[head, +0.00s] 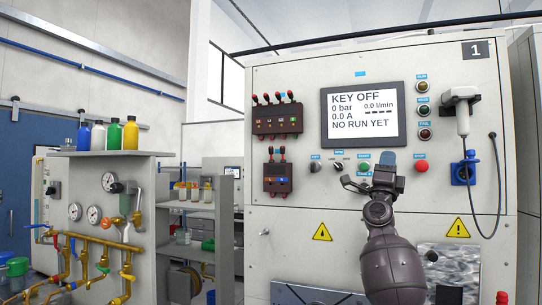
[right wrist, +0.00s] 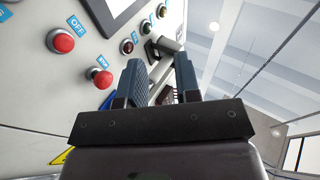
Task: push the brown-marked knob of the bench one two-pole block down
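The two-pole block (head: 278,178) is a dark brown-red box on the front panel of bench 1, below a larger block. Two red-tipped levers stand up from its top. Two small marks show on its face, the left one brownish and the right one blue. My right gripper (head: 369,180) is in front of the panel, to the right of the block and clear of it. In the right wrist view its two fingers (right wrist: 158,82) are apart with nothing held between them. The block cannot be made out in that view. My left gripper is not in view.
A four-lever block (head: 278,120) is just above. The display (head: 362,114) reads KEY OFF and NO RUN YET. A grey knob (head: 315,166), a green button (head: 363,168) and a red button (head: 421,166) line the panel. A corded handset (head: 462,115) hangs at right.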

